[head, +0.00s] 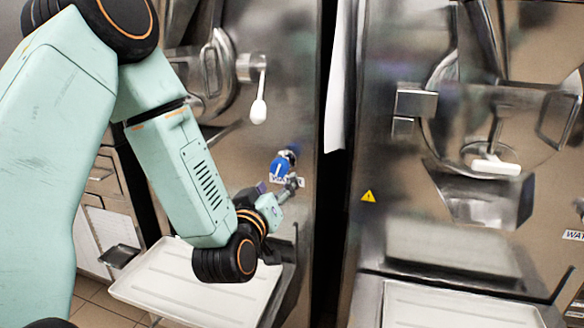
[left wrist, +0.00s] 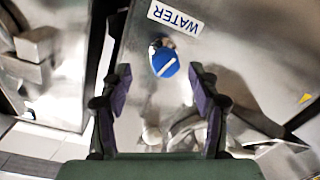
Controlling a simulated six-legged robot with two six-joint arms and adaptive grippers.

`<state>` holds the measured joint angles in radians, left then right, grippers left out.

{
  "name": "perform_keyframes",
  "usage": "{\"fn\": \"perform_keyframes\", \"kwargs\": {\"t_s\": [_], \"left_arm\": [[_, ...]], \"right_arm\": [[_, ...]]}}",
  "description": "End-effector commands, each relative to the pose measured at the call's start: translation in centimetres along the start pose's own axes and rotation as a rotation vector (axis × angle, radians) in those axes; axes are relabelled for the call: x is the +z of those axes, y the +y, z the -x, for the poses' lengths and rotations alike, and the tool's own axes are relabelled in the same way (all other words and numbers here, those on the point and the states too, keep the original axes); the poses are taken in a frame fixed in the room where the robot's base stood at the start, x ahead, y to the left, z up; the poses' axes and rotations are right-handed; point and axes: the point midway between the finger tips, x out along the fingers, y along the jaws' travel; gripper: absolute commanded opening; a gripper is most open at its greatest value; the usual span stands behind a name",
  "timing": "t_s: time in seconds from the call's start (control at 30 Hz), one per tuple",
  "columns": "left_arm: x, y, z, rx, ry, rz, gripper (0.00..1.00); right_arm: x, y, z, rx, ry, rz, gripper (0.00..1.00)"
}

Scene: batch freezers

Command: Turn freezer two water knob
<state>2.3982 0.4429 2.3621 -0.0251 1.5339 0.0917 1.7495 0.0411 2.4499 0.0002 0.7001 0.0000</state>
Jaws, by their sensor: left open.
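The blue water knob (head: 279,167) with a white line on its face sticks out from the front of the left freezer in the head view. In the left wrist view the knob (left wrist: 165,62) shows under a WATER label (left wrist: 175,18), its line slanted. My left gripper (head: 278,187) is open just below and in front of the knob, partly covering the label there. In the left wrist view the left gripper's (left wrist: 158,76) two purple-padded fingers stand on either side of the knob, apart from it, with nothing between them at the tips. My right gripper is not in view.
A white tray (head: 185,291) lies below my left arm. A white-handled lever (head: 258,108) hangs above the knob. The second freezer (head: 380,240) stands to the right past a dark gap, with its own lever, chute and tray (head: 455,308).

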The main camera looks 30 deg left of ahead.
Motion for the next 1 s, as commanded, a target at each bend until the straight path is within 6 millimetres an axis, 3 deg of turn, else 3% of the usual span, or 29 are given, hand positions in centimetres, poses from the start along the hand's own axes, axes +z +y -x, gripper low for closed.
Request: {"fn": "perform_keyframes", "kwargs": {"t_s": [0.17, 0.63, 1.0], "left_arm": [[-1.1, -0.3, -0.5, 0.002, 0.047, 0.009, 0.61], [-1.4, -0.5, -6.9, 0.003, 0.047, 0.009, 0.61], [-1.4, -0.2, -7.8, 0.002, 0.043, 0.009, 0.61]], "right_arm": [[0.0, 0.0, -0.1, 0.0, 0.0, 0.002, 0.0], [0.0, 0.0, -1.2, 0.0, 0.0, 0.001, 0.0], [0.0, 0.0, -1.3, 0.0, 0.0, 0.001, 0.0]]}}
